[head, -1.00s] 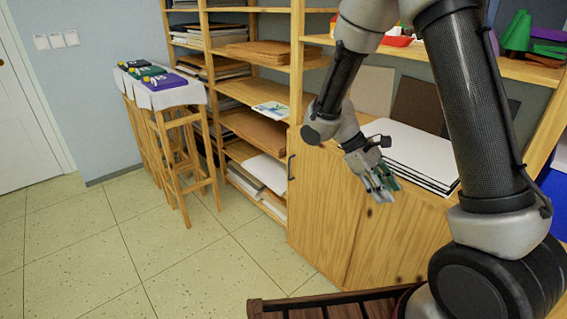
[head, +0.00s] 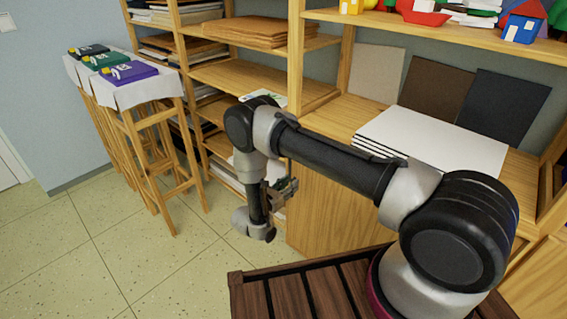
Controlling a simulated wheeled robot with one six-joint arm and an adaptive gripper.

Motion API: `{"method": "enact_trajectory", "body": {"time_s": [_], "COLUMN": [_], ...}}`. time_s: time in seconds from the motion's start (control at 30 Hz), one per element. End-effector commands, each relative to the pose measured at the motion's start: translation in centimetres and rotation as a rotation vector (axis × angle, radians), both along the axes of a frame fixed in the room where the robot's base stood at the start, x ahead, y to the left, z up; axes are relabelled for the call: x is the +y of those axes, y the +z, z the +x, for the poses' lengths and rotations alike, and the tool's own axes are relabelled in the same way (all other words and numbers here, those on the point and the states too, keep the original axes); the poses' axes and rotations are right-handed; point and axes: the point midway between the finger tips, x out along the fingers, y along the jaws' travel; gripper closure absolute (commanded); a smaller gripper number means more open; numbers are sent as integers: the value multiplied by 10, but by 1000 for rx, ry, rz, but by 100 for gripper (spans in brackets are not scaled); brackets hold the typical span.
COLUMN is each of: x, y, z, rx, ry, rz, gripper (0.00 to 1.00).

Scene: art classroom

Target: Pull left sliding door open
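The left door (head: 325,215) is a light wooden panel under the shelf unit's counter, partly hidden behind my arm. Its dark handle does not show now; my arm covers the area of its left edge. No gap at the door can be made out. My gripper (head: 284,191) is at the door's left edge, at about handle height, with its fingers pointing right. The fingers are small and partly covered, so I cannot tell whether they are open or touch the handle.
Open shelves (head: 235,75) with boards and paper stand left of the door. Stools (head: 150,130) holding coloured boxes stand farther left. White boards (head: 435,140) lie on the counter (head: 340,115). The tiled floor (head: 150,265) at the left is clear.

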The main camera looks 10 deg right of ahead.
Motion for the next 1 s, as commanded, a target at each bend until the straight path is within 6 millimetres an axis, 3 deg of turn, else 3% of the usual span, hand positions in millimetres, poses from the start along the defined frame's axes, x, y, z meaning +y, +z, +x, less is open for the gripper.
{"method": "enact_trajectory", "body": {"time_s": [0.2, 0.7, 1.0], "x": [25, -23, -27], "y": [15, 17, 18], "z": [22, 72, 77], "rx": [-60, -69, -68], "ry": [115, 109, 111], "rz": [-21, -26, -25], "gripper": [68, 68, 68]}}
